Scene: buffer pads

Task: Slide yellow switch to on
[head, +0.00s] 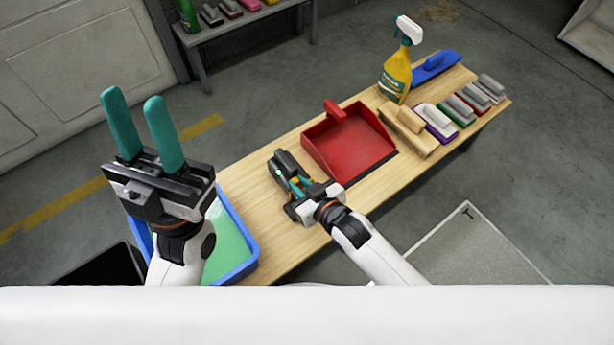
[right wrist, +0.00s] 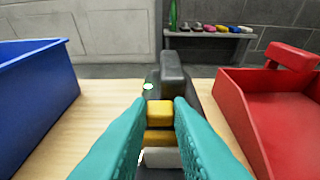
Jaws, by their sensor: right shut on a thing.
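A dark grey device (head: 287,163) lies on the wooden table, left of the red dustpan; it also shows in the right wrist view (right wrist: 172,72). The yellow switch (right wrist: 159,112) is a small block on the device. Another yellow part and a white part lie nearer the camera. A small pale green spot (right wrist: 149,87) shows beside the device's dark body. My right gripper (head: 292,180) reaches down onto the device. Its teal fingers are shut on the yellow switch, one on each side. My left gripper (head: 138,112) is raised at the left, open and empty, fingers pointing up.
A blue tray (head: 252,258) with a green inside stands left of the device. The red dustpan (head: 345,143) is close on the right. A spray bottle (head: 397,72), a blue brush (head: 436,66) and several handled pads (head: 437,122) fill the table's far right.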

